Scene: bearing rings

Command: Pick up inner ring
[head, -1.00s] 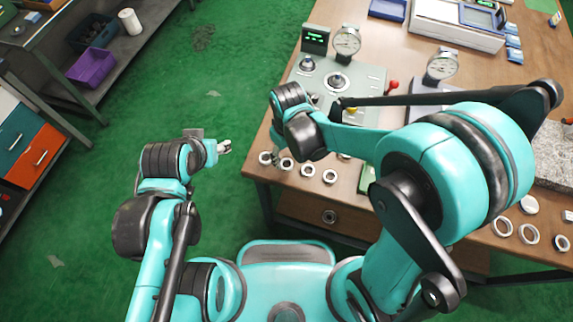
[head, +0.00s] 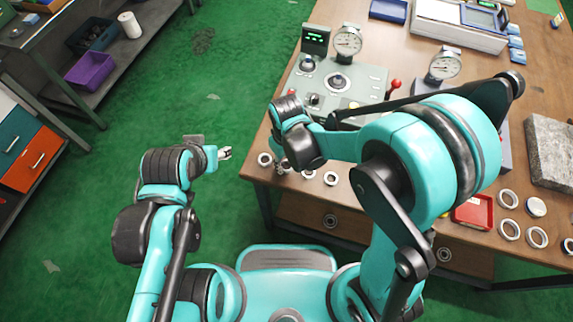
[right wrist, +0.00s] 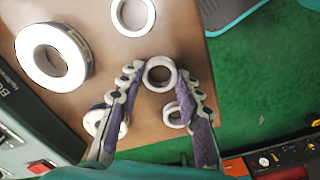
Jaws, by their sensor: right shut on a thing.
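In the right wrist view, a small pale inner ring (right wrist: 160,74) sits between the fingertips of my right gripper (right wrist: 158,82), which is shut on it. Another small ring (right wrist: 174,114) shows beside the right finger, and one more (right wrist: 96,120) is partly hidden behind the left finger. In the head view, my right gripper (head: 284,163) is at the front left corner of the table, mostly hidden by its own wrist. My left gripper (head: 225,153) is left of the table, over the green floor, away from the rings; its fingers are too small to judge.
A thick bearing ring (right wrist: 50,55) and a thin ring (right wrist: 133,16) lie nearby on the wooden table (head: 262,135). A grey gauge device (head: 372,80) stands behind. A red tray (head: 473,213), several larger rings and a stone block (head: 550,150) lie at the right.

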